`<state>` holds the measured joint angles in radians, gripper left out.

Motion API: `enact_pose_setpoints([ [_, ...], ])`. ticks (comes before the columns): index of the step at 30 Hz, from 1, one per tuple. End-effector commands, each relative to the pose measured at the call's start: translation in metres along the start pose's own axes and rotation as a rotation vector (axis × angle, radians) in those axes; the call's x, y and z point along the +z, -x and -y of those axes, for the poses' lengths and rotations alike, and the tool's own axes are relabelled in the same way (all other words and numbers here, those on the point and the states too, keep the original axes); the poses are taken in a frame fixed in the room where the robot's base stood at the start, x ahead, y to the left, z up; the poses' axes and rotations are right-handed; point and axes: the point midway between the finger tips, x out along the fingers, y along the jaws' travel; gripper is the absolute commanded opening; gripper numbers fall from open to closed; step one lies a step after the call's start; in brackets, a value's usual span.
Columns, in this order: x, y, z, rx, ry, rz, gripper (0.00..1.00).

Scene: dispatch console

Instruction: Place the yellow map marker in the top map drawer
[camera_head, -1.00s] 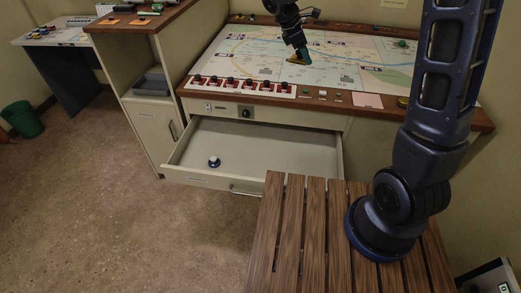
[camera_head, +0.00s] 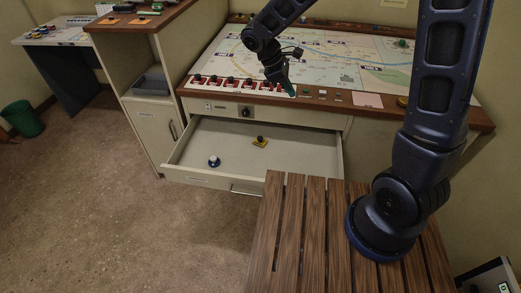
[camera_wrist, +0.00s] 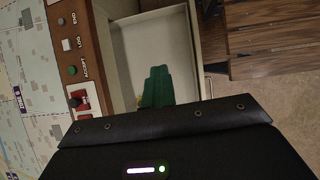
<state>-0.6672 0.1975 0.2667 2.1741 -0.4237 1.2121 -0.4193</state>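The yellow map marker (camera_head: 260,141), a yellow base with a dark knob, lies on the floor of the open top map drawer (camera_head: 225,150), toward its back. In the wrist view a sliver of yellow (camera_wrist: 139,101) shows beside my fingers, mostly hidden by them. My gripper (camera_head: 290,90) is above the console's front edge, apart from the marker and higher than the drawer. In the wrist view its green fingertips (camera_wrist: 157,87) overlap over the drawer, and no gap between them can be made out. Nothing shows held.
A blue and white marker (camera_head: 214,161) stands in the drawer, left of the yellow one. The map table (camera_head: 330,62) has a row of red switches (camera_head: 240,85) along its front. A slatted wooden surface (camera_head: 300,230) is close to the drawer's front right.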

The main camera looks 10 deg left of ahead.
Motion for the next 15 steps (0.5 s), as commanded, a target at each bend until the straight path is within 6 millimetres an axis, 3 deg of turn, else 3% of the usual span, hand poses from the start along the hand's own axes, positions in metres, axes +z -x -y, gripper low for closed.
enact_pose_setpoints([
  [15, -0.074, -0.131, 0.007, 0.001, 0.002, 0.005, 0.0],
])
